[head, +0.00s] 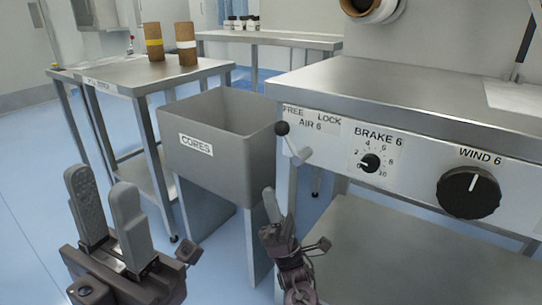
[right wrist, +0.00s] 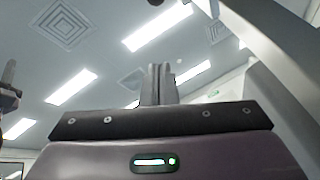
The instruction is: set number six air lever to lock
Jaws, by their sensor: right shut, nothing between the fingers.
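The number six air lever (head: 291,144) is on the machine's front panel, under the label "FREE LOCK AIR 6" (head: 311,118). Its dark ball knob (head: 282,128) points up and left, on the side of the word FREE. My right gripper (head: 268,205) is below the lever and a little left of it, apart from it. It is shut and empty, and its fingers also show in the right wrist view (right wrist: 158,84). My left gripper (head: 104,205) is at the lower left, its two fingers apart with nothing between them.
A grey bin marked CORES (head: 196,145) stands just left of the lever. The brake 6 dial (head: 369,163) and the wind 6 knob (head: 468,192) are further right on the panel. A steel table (head: 120,77) with two brown cores stands behind, at the left.

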